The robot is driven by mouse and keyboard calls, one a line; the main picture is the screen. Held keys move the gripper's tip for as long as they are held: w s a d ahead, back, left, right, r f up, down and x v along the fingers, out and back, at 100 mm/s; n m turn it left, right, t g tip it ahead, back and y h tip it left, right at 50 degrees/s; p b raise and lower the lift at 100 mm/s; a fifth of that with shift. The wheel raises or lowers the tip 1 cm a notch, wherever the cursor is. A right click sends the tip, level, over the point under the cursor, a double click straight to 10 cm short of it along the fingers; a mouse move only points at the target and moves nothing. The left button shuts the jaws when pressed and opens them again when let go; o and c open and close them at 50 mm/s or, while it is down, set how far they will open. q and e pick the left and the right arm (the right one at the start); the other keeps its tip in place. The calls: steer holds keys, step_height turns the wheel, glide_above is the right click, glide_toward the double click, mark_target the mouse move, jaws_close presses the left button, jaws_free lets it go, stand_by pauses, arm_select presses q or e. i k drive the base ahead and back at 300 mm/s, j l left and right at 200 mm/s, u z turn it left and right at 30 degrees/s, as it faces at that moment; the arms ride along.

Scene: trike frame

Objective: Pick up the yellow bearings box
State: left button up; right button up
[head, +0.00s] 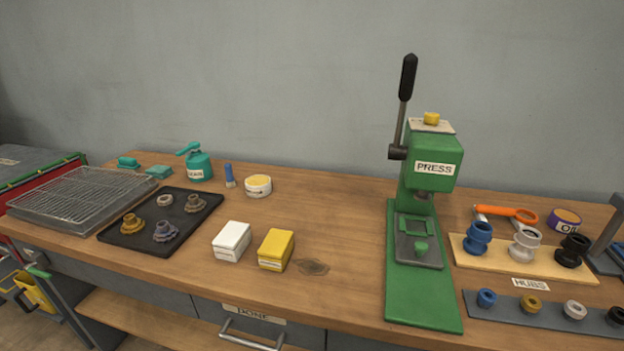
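The yellow bearings box (276,249) sits upright on the wooden workbench (340,240), near its front edge. It has a pale label on its front face. A white box (232,241) of similar size stands just to its left, with a small gap between them. Neither of my grippers shows in the head view.
A green press (425,220) with a tall black lever stands to the right. A black tray (130,236) with several gear-like parts and a wire rack (80,197) lie left. A hubs board (500,262) is at right. The bench between yellow box and press is clear.

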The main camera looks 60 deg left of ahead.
mark_target(274, 255)
steer(key=k+u, duration=0.1)
steer(key=u, duration=1.8)
